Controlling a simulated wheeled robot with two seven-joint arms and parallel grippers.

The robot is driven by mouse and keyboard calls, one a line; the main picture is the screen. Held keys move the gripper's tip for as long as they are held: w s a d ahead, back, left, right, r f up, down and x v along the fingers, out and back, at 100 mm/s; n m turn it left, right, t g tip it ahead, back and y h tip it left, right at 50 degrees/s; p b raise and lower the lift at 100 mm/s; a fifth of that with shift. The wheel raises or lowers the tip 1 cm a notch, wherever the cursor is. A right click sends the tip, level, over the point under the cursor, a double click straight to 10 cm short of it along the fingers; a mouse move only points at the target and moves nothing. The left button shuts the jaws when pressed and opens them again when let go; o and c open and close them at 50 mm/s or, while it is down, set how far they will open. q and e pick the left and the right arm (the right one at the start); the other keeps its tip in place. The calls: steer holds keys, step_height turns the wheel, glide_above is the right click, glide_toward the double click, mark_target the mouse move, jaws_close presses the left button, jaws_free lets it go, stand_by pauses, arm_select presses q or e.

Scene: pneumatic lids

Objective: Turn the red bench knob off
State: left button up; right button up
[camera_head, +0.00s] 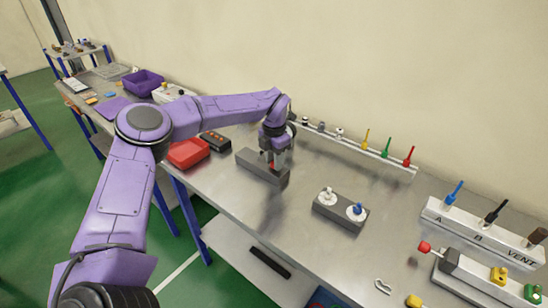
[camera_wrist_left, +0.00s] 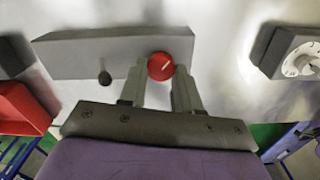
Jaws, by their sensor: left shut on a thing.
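The red bench knob (camera_wrist_left: 161,66) sits at one end of a grey block (camera_wrist_left: 85,55) in the left wrist view. A pale line on its face lies at a slant. My left gripper (camera_head: 277,164) is lowered onto the right end of this grey block (camera_head: 252,164) in the head view. Its two fingers stand on either side of the red knob and are shut on it. In the head view the fingers hide most of the knob. A small dark peg (camera_wrist_left: 104,78) stands on the block beside the left finger. My right gripper is not in view.
A red tray (camera_head: 188,153) and a dark box with buttons (camera_head: 214,140) stand left of the block. A dark block with white and blue knobs (camera_head: 340,211) stands to the right. A rail with coloured handles (camera_head: 355,146) runs along the wall. Bare bench lies between.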

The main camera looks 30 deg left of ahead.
arm_select(q)
steer(key=shift+m, duration=0.6)
steer(key=o, duration=1.1)
steer(key=shift+c, duration=0.2)
step_height(320, 180, up, 10)
steer(key=b, duration=0.1)
steer(key=shift+r+b, duration=0.25)
steer(key=shift+b, duration=0.15)
